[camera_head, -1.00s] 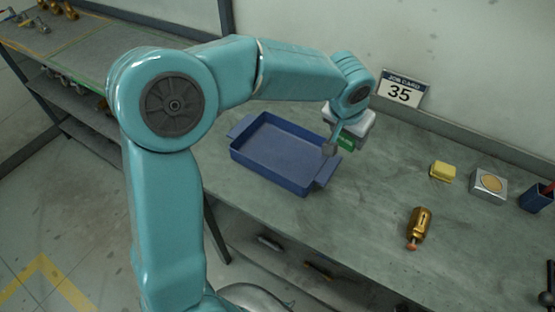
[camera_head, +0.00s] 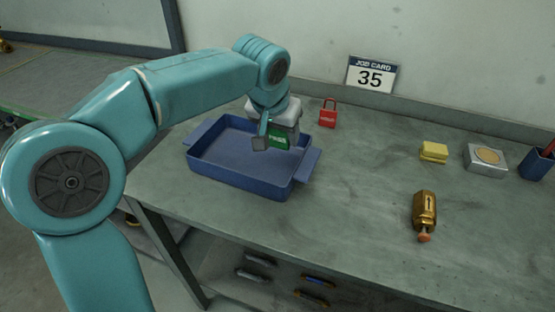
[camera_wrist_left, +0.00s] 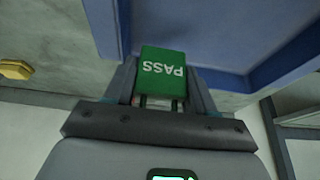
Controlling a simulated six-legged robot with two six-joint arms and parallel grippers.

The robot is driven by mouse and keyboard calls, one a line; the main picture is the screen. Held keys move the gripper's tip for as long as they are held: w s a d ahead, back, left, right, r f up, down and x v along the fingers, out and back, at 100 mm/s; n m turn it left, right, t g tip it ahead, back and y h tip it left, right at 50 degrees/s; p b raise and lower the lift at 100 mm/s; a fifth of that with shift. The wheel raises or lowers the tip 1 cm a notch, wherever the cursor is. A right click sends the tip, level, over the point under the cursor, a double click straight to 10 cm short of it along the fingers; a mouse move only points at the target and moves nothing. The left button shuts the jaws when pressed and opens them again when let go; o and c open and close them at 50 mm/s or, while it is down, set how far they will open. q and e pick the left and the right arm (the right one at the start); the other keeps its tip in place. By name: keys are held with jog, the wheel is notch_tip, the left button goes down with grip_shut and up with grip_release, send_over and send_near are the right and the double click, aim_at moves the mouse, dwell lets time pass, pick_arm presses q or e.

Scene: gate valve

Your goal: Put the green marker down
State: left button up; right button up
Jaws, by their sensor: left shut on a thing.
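My left gripper (camera_head: 269,138) is shut on the green marker (camera_head: 279,141), a small green block. In the left wrist view the marker (camera_wrist_left: 163,72) shows white "PASS" lettering, upside down, between the two fingers. In the head view the gripper and marker overlap the back right part of the blue tray (camera_head: 235,180). The tray (camera_wrist_left: 215,25) also lies beyond the marker in the wrist view. I cannot tell the exact height of the marker above it. The tray's visible floor is empty. My right gripper is not in view.
A red padlock (camera_head: 328,117) stands right of the tray, below the job card "35" (camera_head: 371,75). The grey bench (camera_head: 360,190) is clear between.

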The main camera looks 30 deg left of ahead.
aim_at(279, 166)
pick_arm(q)
notch_tip(279, 166, down, 6)
jog(key=shift+a+f+b, duration=0.1)
jog(key=shift+f+b, duration=0.1)
jog(key=shift+b, duration=0.35)
jog(key=shift+r, duration=0.1)
jog(key=shift+f, duration=0.25)
jog(key=o, duration=0.7)
jog(key=shift+o, duration=0.2)
jog(key=shift+r, duration=0.1)
